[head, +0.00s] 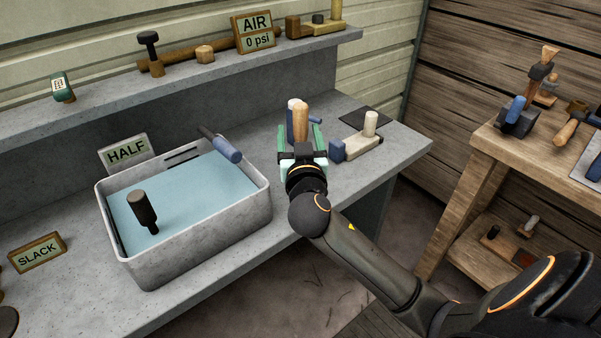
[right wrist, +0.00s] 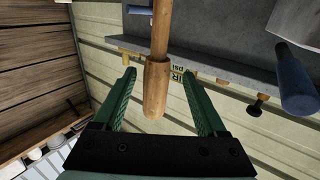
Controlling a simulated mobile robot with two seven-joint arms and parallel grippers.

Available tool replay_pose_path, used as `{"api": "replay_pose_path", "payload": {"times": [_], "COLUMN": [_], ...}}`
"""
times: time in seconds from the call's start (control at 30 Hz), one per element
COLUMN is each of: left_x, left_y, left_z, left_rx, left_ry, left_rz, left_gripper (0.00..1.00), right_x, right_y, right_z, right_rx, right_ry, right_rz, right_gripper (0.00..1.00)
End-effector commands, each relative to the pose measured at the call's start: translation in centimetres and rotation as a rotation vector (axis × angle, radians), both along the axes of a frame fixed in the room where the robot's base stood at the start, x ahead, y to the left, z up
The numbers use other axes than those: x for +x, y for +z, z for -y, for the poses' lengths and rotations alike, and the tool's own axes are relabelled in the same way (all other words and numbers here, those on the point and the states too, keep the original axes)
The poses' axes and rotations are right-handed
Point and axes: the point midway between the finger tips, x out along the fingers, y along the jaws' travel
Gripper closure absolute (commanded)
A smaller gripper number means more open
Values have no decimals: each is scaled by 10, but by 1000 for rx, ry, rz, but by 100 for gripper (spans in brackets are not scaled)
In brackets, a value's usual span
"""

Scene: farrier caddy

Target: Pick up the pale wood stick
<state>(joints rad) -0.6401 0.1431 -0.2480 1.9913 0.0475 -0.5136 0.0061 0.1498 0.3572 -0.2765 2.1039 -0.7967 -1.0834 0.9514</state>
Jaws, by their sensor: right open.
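A light-brown wood stick (head: 301,122) stands upright on the grey counter, close to a blue block (head: 291,131). My right gripper (head: 303,145) has green fingers and is open around the stick's place. In the right wrist view the stick (right wrist: 157,85) has a thicker end and lies between the open fingers of the right gripper (right wrist: 158,85); no contact with either finger shows. The stick's lower part is hidden by the gripper in the head view. My left gripper is not in view.
A cream peg on a pale base (head: 358,146) stands just right of the gripper. A grey basin of water (head: 262,205) with a blue-handled tool (head: 222,147) on its rim stands to the left. A shelf (head: 190,80) runs behind. A wooden bench (head: 485,140) is at right.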

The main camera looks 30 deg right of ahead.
Motion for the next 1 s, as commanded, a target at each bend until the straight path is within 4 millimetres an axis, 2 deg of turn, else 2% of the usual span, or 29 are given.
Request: {"api": "replay_pose_path", "payload": {"times": [0.13, 0.3, 0.6, 1.0], "left_x": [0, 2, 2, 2], "left_y": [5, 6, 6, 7], "left_z": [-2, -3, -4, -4], "left_rx": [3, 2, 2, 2], "left_ry": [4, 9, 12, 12], "left_rz": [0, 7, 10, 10], "left_gripper": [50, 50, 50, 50], "right_x": [17, 35, 39, 38], "right_y": [9, 8, 6, 6], "right_z": [16, 25, 27, 27], "right_rx": [-8, -5, -1, -2], "right_ry": [-4, -1, 0, 0], "right_rz": [2, 1, 0, -1], "right_gripper": [26, 26, 26, 71]}}
